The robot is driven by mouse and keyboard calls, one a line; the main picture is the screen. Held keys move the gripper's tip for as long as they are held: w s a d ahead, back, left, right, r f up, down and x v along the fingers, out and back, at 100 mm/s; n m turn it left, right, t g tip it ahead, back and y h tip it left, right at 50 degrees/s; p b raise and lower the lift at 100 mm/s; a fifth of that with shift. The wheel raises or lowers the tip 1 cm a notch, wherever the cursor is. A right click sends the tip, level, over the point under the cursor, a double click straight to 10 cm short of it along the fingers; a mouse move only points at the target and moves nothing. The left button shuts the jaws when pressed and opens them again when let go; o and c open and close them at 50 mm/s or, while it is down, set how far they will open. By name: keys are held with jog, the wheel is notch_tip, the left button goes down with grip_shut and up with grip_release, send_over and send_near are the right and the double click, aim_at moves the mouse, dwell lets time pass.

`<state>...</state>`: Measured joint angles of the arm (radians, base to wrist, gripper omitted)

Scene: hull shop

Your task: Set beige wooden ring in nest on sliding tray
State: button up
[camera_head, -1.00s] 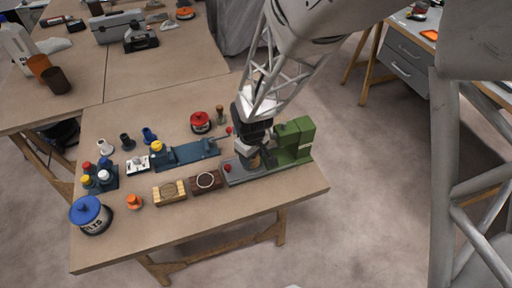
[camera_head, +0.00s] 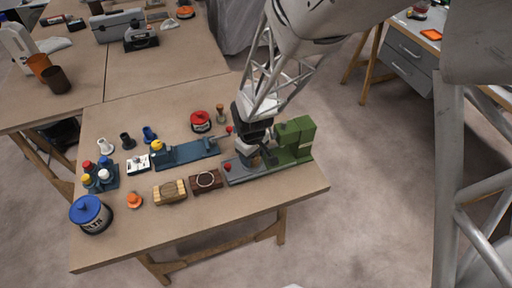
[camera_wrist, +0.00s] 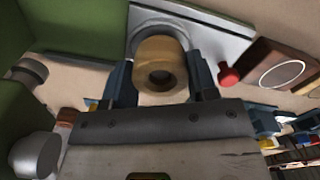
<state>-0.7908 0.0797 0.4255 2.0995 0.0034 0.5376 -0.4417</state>
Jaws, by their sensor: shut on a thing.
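The beige wooden ring (camera_wrist: 160,68) sits between the two dark fingers of my gripper (camera_wrist: 162,84) in the wrist view, its round hole facing the camera. My gripper is shut on it. The grey sliding tray (camera_wrist: 218,45) lies just beyond the ring, and a round nest edge (camera_wrist: 150,18) shows partly behind it. The ring hides most of the nest; I cannot tell whether the ring touches the tray. In the head view, my gripper (camera_head: 254,161) is low over the tray (camera_head: 237,177), beside its red knob (camera_head: 228,167).
The green machine (camera_head: 296,138) stands right of my gripper. A dark brown block with a pale circle (camera_head: 206,180) and a light wooden block (camera_head: 170,191) lie to the left. The front table strip is clear.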

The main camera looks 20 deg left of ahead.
jog(key=shift+f, duration=0.55)
dwell(0.5)
jog(key=o, duration=0.6)
jog(key=shift+o, duration=0.2)
notch_tip(320, 180, up, 11)
dwell(1.3)
dwell(0.7)
